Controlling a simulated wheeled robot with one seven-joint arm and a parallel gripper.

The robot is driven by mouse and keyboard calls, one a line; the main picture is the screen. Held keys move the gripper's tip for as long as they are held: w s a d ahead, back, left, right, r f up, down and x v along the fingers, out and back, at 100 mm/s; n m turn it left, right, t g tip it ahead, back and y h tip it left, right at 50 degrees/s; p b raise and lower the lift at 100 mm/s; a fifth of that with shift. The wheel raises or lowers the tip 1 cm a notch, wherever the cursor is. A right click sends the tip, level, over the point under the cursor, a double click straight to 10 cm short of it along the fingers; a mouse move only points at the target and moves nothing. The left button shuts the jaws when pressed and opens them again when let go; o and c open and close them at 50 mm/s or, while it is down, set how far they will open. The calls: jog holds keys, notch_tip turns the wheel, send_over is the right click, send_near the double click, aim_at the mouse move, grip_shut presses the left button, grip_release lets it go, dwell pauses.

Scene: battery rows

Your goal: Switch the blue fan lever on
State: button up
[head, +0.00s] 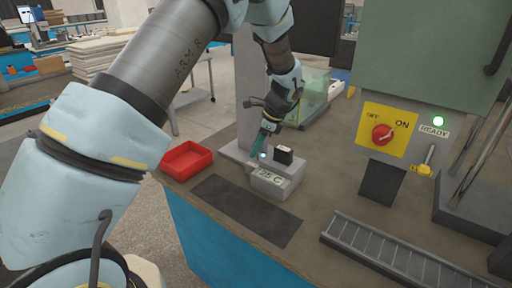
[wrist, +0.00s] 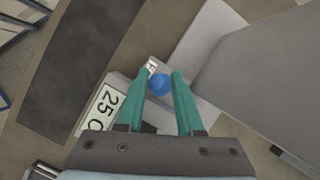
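The blue fan lever shows its round blue knob (wrist: 160,85) in the wrist view, beside a small white label whose text is too small to read. It belongs to a grey box (head: 290,186) with a "25 C" display (head: 270,176) on the table. My gripper (wrist: 161,76) has its teal fingers spread, one on each side of the knob. Whether they touch it I cannot tell. In the head view my gripper (head: 264,150) points down at the box's left side, and the lever is mostly hidden there. The lever's shaft is not visible.
A red tray (head: 186,158) and a dark mat (head: 245,210) lie nearby. A grey column (head: 248,85) stands behind the box. At right, a green cabinet carries a red rotary switch (head: 382,135), a lit READY lamp (head: 438,121) and a yellow lever (head: 425,166). A ribbed rail (head: 395,258) lies in front.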

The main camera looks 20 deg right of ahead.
grip_shut()
dwell(0.9)
